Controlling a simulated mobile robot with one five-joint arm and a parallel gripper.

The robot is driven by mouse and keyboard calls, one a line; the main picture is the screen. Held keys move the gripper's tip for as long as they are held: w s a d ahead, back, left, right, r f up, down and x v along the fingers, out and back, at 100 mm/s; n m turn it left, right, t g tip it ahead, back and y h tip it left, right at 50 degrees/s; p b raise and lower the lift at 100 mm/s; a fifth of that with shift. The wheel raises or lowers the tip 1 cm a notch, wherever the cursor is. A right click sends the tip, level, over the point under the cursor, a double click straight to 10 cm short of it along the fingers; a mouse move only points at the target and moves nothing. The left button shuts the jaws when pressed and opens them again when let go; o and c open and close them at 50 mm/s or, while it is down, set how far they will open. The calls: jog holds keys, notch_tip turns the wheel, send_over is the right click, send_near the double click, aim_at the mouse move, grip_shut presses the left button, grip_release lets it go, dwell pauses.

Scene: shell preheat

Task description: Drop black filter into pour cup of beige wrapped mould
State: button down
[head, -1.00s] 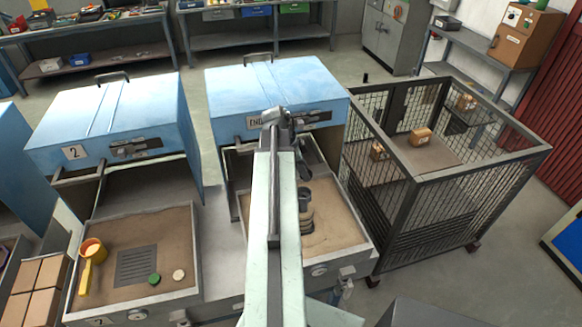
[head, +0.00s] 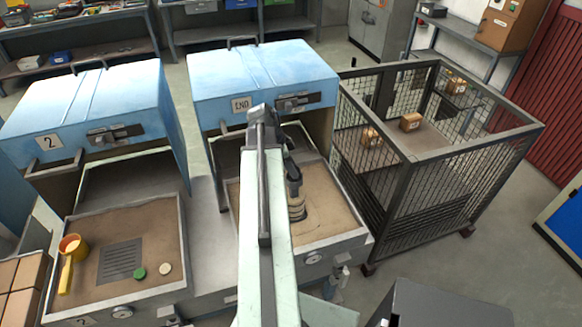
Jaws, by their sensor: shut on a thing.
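The beige wrapped mould (head: 297,211) stands in the sand of the right-hand tray, just right of my arm. Its rings look stacked, and its pour cup is too small and dark to make out. My gripper (head: 294,180) hangs right above the mould, partly behind my arm link. It is shut on a small dark thing, most likely the black filter, which blends with the dark fingers. I cannot tell whether this touches the mould.
The right sand tray (head: 335,236) sits before an open blue hood (head: 265,75). A mesh cage (head: 440,180) stands at right.

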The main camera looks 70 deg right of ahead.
jog(key=shift+f+b, duration=0.3)
jog(key=shift+f, duration=0.3)
jog(key=c, duration=0.8)
grip_release()
jog(key=shift+r, duration=0.1)
jog(key=p+v, duration=0.7)
jog(key=shift+w+a+r, duration=0.1)
jog(key=shift+w+r, duration=0.1)
jog(key=shift+r, duration=0.1)
